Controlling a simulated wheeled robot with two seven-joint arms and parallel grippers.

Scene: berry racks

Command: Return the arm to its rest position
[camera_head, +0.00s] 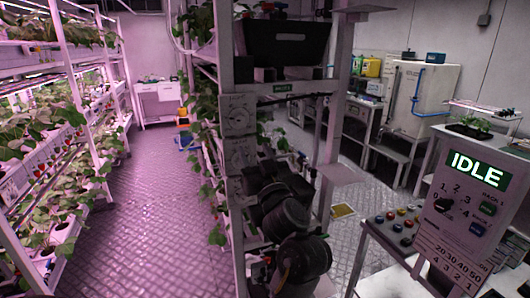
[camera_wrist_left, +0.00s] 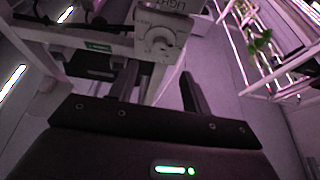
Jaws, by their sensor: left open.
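My left arm, with black rounded links, reaches up from the bottom middle of the head view. My left gripper (camera_head: 272,172) is a dark shape beside the rack post, and its fingers are hard to make out there. In the left wrist view the two dark fingers of my left gripper (camera_wrist_left: 160,72) stand apart with nothing between them. Beyond them is a grey dial panel (camera_wrist_left: 158,42), apart from the fingers as far as I can tell. The same dial panel (camera_head: 238,128) shows on the rack post in the head view. My right gripper is not in view.
The middle rack's post (camera_head: 226,45) stands close to my left arm, with a black bin (camera_head: 283,42) above. A plant rack (camera_head: 75,110) lines the left side. The aisle floor (camera_head: 150,210) is clear. A panel reading IDLE (camera_head: 470,215) stands at the right.

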